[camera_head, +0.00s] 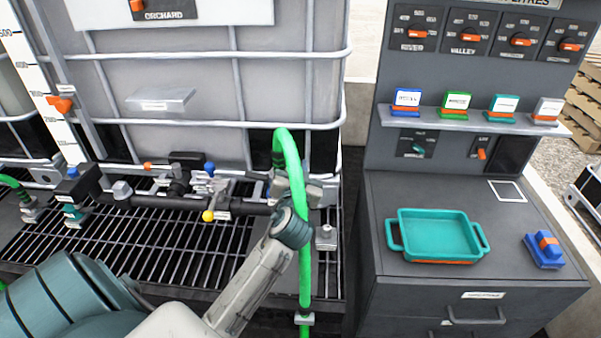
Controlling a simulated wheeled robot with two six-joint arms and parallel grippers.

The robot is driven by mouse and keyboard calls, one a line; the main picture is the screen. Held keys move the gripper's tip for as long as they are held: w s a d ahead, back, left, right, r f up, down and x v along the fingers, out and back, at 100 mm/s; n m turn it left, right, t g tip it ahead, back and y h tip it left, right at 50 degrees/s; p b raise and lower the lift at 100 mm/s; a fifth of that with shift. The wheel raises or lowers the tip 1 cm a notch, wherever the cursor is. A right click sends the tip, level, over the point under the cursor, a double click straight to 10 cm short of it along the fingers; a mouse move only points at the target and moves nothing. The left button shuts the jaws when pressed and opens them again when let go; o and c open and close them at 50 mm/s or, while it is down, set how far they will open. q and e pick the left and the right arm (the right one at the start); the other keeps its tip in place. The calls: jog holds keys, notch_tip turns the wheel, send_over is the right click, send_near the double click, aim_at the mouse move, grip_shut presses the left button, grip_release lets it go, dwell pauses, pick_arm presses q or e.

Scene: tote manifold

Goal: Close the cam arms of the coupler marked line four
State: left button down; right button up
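A green hose (297,172) arches up at the right end of the dark manifold pipe (150,202) and runs down past the grating. Grey metal fittings (314,192) sit beside the hose there; I cannot tell which parts are cam arms or whether they are open. No line-four mark is readable. My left arm reaches in from the lower left, and its gripper (286,206) is at the hose and these fittings, mostly hidden by the hose and wrist. Its fingers cannot be made out. My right gripper is out of view.
A caged white tank (200,75) stands behind the manifold. Valve parts with a yellow knob (208,216) lie left of the hose. A grey cabinet (375,285) at right bears a teal tray (440,212) and a blue-orange block (544,248). Open grating (130,245) lies in front.

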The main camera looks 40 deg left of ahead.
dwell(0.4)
pick_arm(q)
jog(key=c, duration=1.5)
grip_release()
